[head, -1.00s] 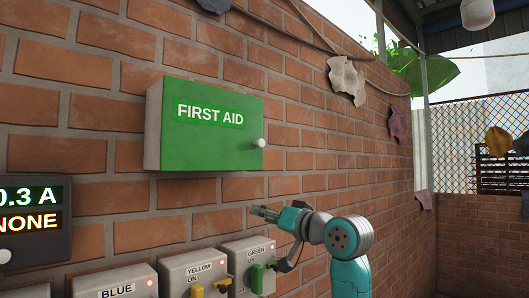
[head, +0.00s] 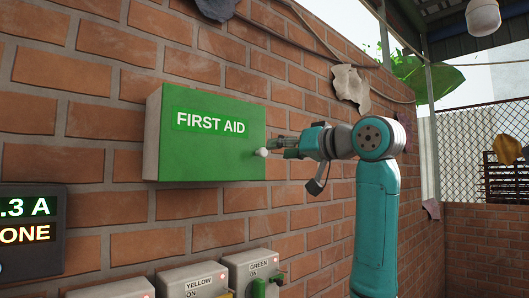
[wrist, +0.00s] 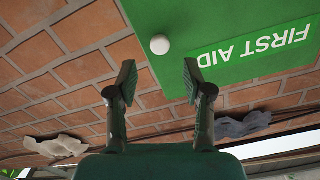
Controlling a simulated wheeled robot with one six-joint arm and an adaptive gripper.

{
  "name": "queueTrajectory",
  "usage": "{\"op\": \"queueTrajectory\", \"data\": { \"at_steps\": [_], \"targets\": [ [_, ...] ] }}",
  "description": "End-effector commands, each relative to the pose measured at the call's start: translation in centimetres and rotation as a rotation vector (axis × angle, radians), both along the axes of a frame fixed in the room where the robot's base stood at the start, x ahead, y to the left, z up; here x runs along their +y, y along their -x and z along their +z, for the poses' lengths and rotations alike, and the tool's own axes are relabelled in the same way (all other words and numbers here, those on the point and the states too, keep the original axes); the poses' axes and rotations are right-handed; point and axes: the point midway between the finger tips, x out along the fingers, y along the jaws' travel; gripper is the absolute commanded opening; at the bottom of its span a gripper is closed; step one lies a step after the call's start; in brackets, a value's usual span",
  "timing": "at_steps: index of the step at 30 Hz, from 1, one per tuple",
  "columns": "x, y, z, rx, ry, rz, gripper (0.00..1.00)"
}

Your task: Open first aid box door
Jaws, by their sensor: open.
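The first aid box (head: 205,155) is mounted on the brick wall, with its green door shut. A round white knob (head: 262,152) sits at the door's right edge. My gripper (head: 278,148) is at the knob's right, level with it, its fingers pointing left. In the wrist view, my gripper (wrist: 158,80) is open, and the knob (wrist: 160,45) shows just beyond the fingertips, roughly centred between them. The box's green door (wrist: 225,35) fills the upper right there. I see no contact between fingers and knob.
Below the box are switch boxes labelled yellow (head: 192,284) and green (head: 250,268). A dark display panel (head: 30,232) is at the left. A torn pale sheet (head: 350,85) hangs on the wall at upper right. The space right of my arm looks clear.

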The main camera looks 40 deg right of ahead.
Motion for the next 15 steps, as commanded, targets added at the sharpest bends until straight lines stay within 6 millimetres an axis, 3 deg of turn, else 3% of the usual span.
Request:
{"op": "queueTrajectory", "data": {
  "at_steps": [6,15],
  "targets": [
    [0.2,-3.9,-0.1,0.002,-0.003,0.003,0.51],
    [0.2,-6.7,0.0,0.0,0.0,0.0,0.51]
  ]
}}
